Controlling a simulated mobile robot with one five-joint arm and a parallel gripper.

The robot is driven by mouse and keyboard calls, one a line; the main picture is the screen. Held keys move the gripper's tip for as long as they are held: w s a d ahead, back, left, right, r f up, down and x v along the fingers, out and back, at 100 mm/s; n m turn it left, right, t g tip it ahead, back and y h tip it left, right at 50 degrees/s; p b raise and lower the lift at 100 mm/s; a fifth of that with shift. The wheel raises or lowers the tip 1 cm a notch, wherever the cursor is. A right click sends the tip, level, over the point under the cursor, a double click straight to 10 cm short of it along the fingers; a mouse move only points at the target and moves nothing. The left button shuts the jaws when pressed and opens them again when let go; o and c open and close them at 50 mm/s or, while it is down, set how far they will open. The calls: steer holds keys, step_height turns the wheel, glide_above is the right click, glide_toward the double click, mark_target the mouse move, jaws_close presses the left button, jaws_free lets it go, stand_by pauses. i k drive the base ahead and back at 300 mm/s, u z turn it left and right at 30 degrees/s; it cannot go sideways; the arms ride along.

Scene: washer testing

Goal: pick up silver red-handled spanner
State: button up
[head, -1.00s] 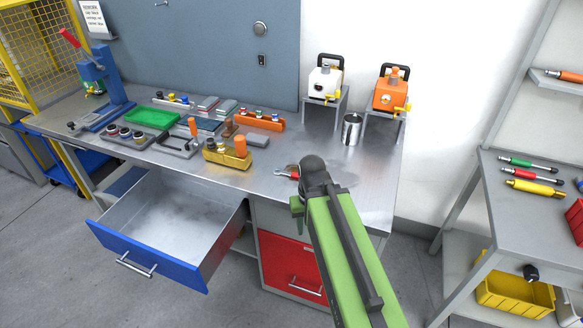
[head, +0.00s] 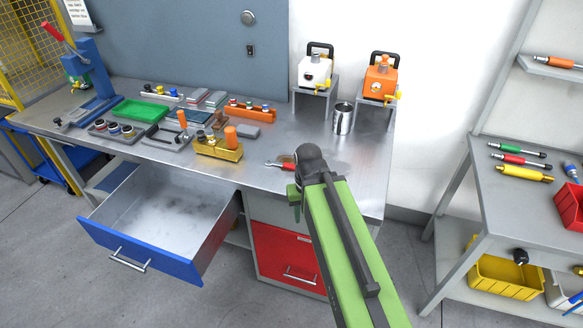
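A silver spanner with a red handle (head: 287,166) lies flat on the steel workbench (head: 345,187), near its front edge. Its silver end points left, and its right end reaches my arm's dark joint, which may cover part of it. My green arm comes up from the lower right, and that joint stands just right of the spanner in the picture. I cannot tell whether anything touches the spanner.
A yellow block with an orange-handled tool (head: 218,150) stands left of the spanner. A metal cup (head: 343,118) and white (head: 314,73) and orange (head: 381,79) pump units stand behind. An open blue-fronted drawer (head: 143,250) juts out at left. A side table (head: 510,205) stands right.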

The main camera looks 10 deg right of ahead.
mark_target(287, 166)
steer(key=u, duration=0.4)
steer(key=k, duration=1.25)
steer(key=u, duration=0.65)
steer(key=i, duration=2.45)
steer(key=z, duration=0.25)
